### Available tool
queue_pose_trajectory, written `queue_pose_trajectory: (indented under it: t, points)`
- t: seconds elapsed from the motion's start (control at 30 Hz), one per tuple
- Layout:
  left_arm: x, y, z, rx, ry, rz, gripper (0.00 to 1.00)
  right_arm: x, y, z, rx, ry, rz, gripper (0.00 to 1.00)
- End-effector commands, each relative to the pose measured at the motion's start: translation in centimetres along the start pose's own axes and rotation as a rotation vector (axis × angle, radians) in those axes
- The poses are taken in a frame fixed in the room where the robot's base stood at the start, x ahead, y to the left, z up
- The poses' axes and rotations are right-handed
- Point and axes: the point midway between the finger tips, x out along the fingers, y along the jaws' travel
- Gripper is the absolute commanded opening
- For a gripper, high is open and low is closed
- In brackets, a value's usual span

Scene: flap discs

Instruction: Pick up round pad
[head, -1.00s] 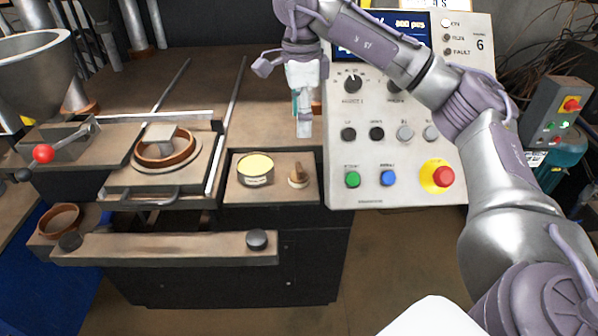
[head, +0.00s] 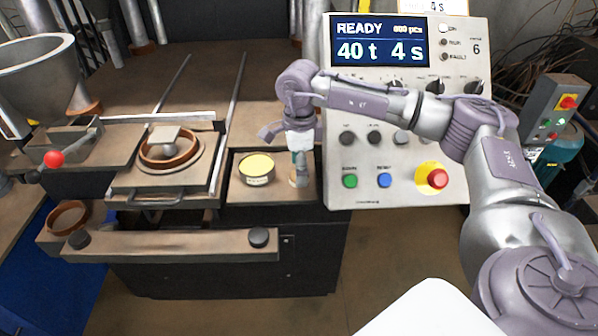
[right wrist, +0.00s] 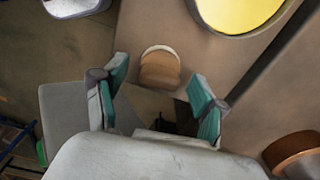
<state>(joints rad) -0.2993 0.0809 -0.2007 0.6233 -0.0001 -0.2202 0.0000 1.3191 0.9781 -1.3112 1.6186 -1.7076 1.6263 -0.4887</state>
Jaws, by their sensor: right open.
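The round pad (right wrist: 160,69) has a wooden grip and a pale rim, and it stands on the brown tray floor. In the head view it is mostly hidden behind my right gripper (head: 299,181), which points down over the right part of the tray. In the right wrist view my right gripper (right wrist: 158,84) is open, its two teal-lined fingers apart. The pad lies just beyond the gap between them, with nothing held. My left gripper is not in view.
A tin with yellow contents (head: 257,169) sits left of the pad in the same tray (head: 237,194). The control panel (head: 400,212) with buttons rises close on the right. A press plate with a brown ring (head: 168,163) is further left.

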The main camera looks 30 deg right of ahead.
Motion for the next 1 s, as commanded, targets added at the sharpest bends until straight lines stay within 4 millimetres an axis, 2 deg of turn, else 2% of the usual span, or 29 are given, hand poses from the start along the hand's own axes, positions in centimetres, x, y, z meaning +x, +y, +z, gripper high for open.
queue_pose_trajectory:
  t: [0.17,0.5,0.83,1.0]
  points:
    - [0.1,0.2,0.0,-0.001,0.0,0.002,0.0,0.0,0.0,0.0,0.0,0.0,0.0,0.69]
    - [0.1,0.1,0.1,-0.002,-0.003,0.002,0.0,0.0,0.0,0.0,0.0,0.0,0.0,0.14]
    - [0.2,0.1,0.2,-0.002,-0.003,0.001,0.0,-0.3,-0.1,0.0,0.0,-0.001,-0.001,0.14]
    - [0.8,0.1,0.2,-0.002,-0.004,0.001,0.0,-1.7,-0.1,0.1,0.0,-0.002,-0.003,0.14]
